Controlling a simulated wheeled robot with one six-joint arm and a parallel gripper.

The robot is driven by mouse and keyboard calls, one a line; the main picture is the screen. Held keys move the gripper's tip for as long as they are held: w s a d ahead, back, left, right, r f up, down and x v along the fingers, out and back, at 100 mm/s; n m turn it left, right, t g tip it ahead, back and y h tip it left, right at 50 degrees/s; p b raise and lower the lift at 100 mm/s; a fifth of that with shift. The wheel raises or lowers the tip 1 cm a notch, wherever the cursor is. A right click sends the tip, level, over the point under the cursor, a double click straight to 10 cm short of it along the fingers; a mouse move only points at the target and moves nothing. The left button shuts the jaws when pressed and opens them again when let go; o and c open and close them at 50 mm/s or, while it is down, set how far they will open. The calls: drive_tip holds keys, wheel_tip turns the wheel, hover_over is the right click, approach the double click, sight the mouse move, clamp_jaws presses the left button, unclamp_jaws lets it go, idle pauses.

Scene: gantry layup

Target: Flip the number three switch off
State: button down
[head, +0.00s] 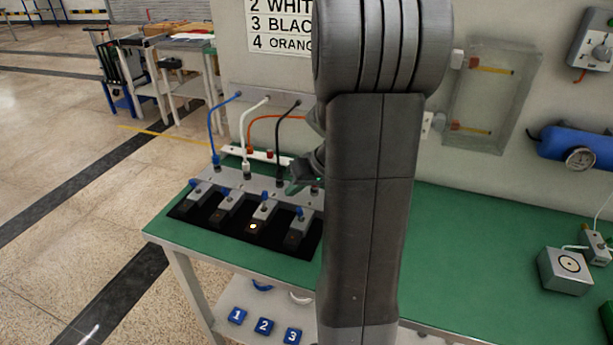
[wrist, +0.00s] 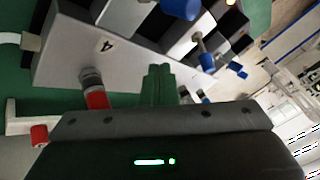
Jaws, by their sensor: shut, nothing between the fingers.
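A row of grey switch boxes with blue-tipped levers sits on a black mat (head: 192,210) in the head view. The third box from the left (head: 259,215) has a lit lamp (head: 253,227), and its blue lever (head: 265,196) stands up. Its own number is not readable. A grey strip (head: 232,186) behind the boxes takes the cable plugs; in the wrist view it bears a "4" (wrist: 106,46). My gripper (head: 293,188) is shut and empty above the strip's right part, partly behind my arm. Its green fingertips (wrist: 160,72) show in the wrist view beside the strip.
Blue, white and black cables (head: 276,140) run from a wall plate to the strip; an orange cable (head: 252,122) loops behind. My arm hides the middle of the green bench (head: 480,245). A grey box (head: 565,270) stands at right. Blue number tags (head: 264,326) show below the bench.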

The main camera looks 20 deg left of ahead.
sight(264, 199)
drive_tip(key=shift+s+a+r+p, duration=0.2)
drive_tip(key=shift+s+a, duration=0.15)
drive_tip(key=shift+a, duration=0.2)
drive_tip(key=shift+s+a+r+p, duration=0.15)
drive_tip(key=shift+s+a, duration=0.2)
drive_tip(key=shift+a, duration=0.15)
drive_tip(key=shift+s+a, duration=0.4)
drive_tip(key=shift+a, duration=0.2)
drive_tip(key=shift+s+r+n+t+b, duration=0.1)
drive_tip(key=shift+s+n+t+b, duration=0.55)
drive_tip(key=shift+b, duration=1.1)
drive_tip(key=t+b, duration=0.2)
drive_tip(key=b, duration=0.1)
drive_tip(key=shift+s, duration=0.3)
drive_tip(key=s+n+t+b, duration=0.1)
drive_tip(key=t+b, duration=0.1)
drive_tip(key=b, duration=0.1)
drive_tip(key=shift+s+a, duration=0.1)
drive_tip(key=shift+s, duration=0.1)
drive_tip(key=shift+r, duration=0.25)
drive_tip(key=shift+w+f, duration=0.1)
drive_tip(key=shift+f, duration=0.1)
drive_tip(key=shift+w+f+b, duration=0.25)
drive_tip(key=shift+w+b, duration=0.45)
drive_tip(key=shift+b, duration=0.3)
